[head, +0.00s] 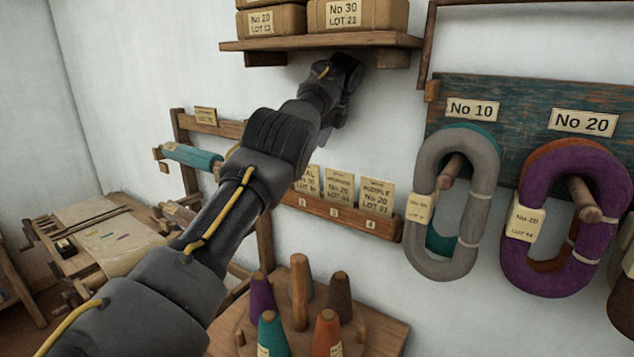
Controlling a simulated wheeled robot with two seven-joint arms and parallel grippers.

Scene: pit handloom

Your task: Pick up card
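Several cream paper cards stand in a numbered wooden rack on the wall: a card above slot 4 (376,195), a card above slot 3 (339,187) and a partly hidden card above slot 2 (308,180). The visible card texts include "LOT 44" and "LOT 21". The wooden rack (372,228) continues left behind my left arm, so its left part is hidden. My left gripper (343,95) is above the cards, just under the wall shelf and apart from the cards. Its fingers are dark and turned away, so their opening is unclear. My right gripper is not in view.
The shelf (330,43) with labelled boxes is close above the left gripper. Yarn hanks, grey (427,190) and purple (518,225), hang on pegs at right. Below, colored cones (327,335) stand on a wooden board. A loom table (120,255) is at left.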

